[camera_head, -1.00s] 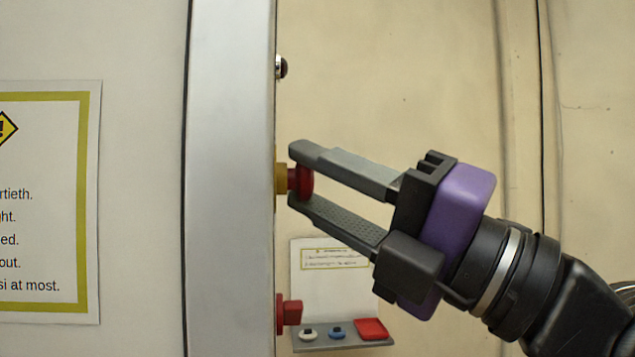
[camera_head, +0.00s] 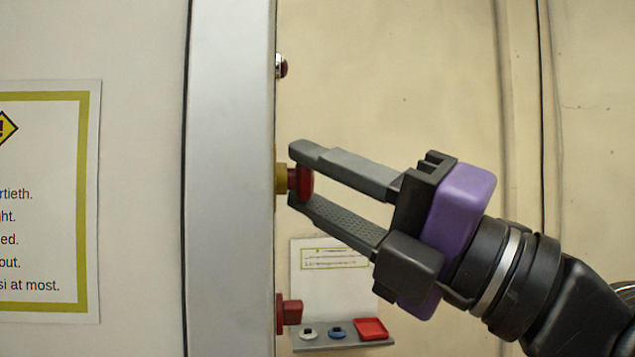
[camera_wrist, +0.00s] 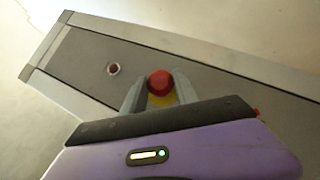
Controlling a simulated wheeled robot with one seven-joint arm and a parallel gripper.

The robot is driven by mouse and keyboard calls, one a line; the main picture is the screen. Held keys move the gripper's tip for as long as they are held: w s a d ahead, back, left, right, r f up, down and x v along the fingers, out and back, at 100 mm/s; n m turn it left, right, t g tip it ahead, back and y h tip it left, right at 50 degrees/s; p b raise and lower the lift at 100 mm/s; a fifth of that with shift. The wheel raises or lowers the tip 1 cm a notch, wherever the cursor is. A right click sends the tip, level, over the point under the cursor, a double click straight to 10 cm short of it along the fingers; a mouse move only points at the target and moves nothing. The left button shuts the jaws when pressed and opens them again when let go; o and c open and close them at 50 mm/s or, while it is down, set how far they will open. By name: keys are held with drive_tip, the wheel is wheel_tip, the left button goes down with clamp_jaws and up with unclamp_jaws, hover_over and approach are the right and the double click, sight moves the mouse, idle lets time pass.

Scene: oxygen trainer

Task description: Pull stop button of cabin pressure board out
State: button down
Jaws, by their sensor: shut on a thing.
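The red stop button (camera_head: 305,183) sits on a yellow base (camera_head: 281,179) at the right edge of the silver-framed cabin pressure board (camera_head: 230,200). My gripper (camera_head: 298,177) reaches in from the right. Its grey fingers are above and below the red button head and shut on it. In the wrist view the red button (camera_wrist: 159,83) lies between the fingertips, with the yellow base just below it. The board's grey face (camera_wrist: 90,62) shows obliquely there. The exact finger contact is partly hidden.
A small dark red lamp (camera_head: 282,67) is above the button and a red knob (camera_head: 289,312) below it. Behind, a grey shelf (camera_head: 345,346) holds a red tray (camera_head: 371,329) and small white and blue items. A sign (camera_head: 45,200) hangs at left.

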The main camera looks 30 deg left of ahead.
drive_tip(key=shift+d+f+b, duration=0.1)
drive_tip(key=shift+f+b, duration=0.05)
drive_tip(key=shift+b, duration=0.35)
drive_tip(key=shift+w+d+b, duration=0.25)
drive_tip(key=shift+d+b, duration=0.05)
drive_tip(key=shift+b, duration=0.95)
drive_tip(key=c, duration=0.9)
unclamp_jaws()
drive_tip(key=shift+d, duration=0.1)
drive_tip(key=shift+c, duration=0.2)
